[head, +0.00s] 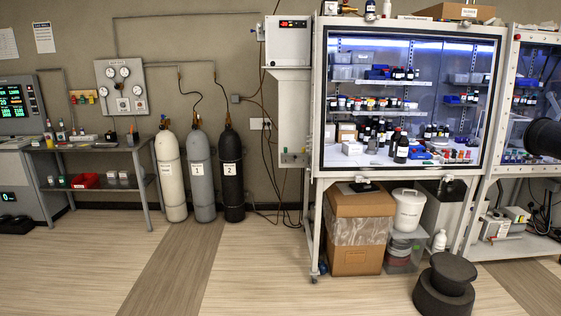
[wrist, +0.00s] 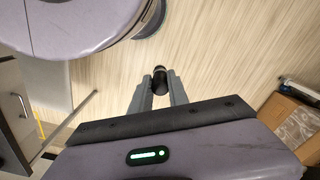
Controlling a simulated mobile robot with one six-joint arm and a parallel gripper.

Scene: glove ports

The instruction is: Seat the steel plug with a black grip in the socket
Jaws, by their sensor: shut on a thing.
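In the wrist view my gripper (wrist: 160,88) is shut on the steel plug with a black grip (wrist: 160,77). The black grip shows as a small dark cylinder between the two grey fingertips, with a lighter end at its far side. Pale floor lies behind it, and it touches nothing else that I can see. The steel part is mostly hidden or too small to make out. My gripper and the plug do not show clearly in the head view. I cannot make out the socket in either view.
In the head view a lit glove box (head: 400,162) with bottles stands at centre right, above a cardboard box (head: 356,240) and a white bucket (head: 408,208). Gas cylinders (head: 202,175) and a side table (head: 80,188) stand left. The floor (head: 180,262) in front is mostly clear.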

